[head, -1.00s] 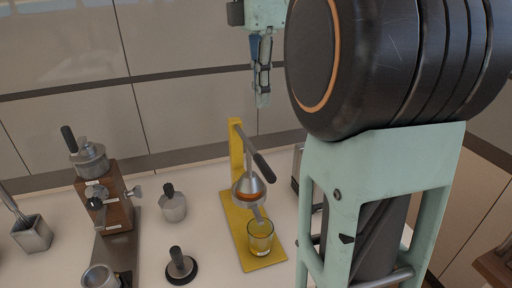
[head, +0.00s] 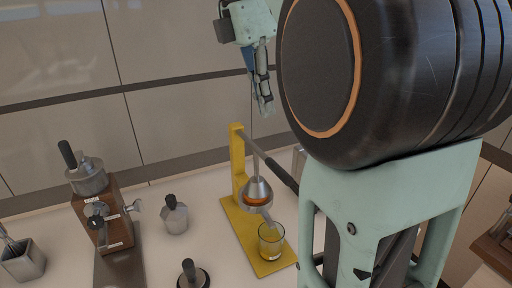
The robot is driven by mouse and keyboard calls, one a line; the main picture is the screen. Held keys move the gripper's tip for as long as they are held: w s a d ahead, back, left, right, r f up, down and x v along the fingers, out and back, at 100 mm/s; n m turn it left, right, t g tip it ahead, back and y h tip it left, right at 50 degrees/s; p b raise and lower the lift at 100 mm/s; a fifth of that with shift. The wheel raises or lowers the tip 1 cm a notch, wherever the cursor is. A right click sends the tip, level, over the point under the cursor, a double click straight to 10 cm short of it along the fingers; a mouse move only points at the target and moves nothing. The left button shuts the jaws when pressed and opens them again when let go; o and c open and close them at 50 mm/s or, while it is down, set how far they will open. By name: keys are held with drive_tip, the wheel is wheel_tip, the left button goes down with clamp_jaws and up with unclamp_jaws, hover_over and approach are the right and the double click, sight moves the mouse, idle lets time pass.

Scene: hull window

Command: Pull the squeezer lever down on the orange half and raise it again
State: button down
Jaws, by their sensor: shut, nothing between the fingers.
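The yellow squeezer (head: 238,170) stands on the counter, its post upright at the back of its base. Its lever (head: 262,154) slopes down from the post top toward the front right, ending in a dark handle (head: 281,174) partly behind my arm. A metal press cone (head: 258,189) hangs below the lever. The orange half (head: 257,201) shows as an orange band just under the cone; I cannot tell whether they touch. A clear glass (head: 271,240) stands on the base below. My gripper (head: 267,112) is shut and empty, pointing down, above and apart from the lever.
A dark-handled tamper (head: 190,275) is in front, and a metal container (head: 24,261) sits far left. My large arm hides the counter right of the squeezer.

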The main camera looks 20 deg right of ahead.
sight(278, 168)
drive_tip(key=b+x, duration=0.1)
drive_tip(key=x, duration=1)
drive_tip(key=shift+d+f, duration=0.1)
drive_tip(key=shift+f, duration=0.25)
drive_tip(key=shift+s+f+b, duration=0.25)
drive_tip(key=shift+f+b, duration=0.15)
drive_tip(key=shift+f, duration=0.65)
drive_tip(key=shift+r, duration=0.1)
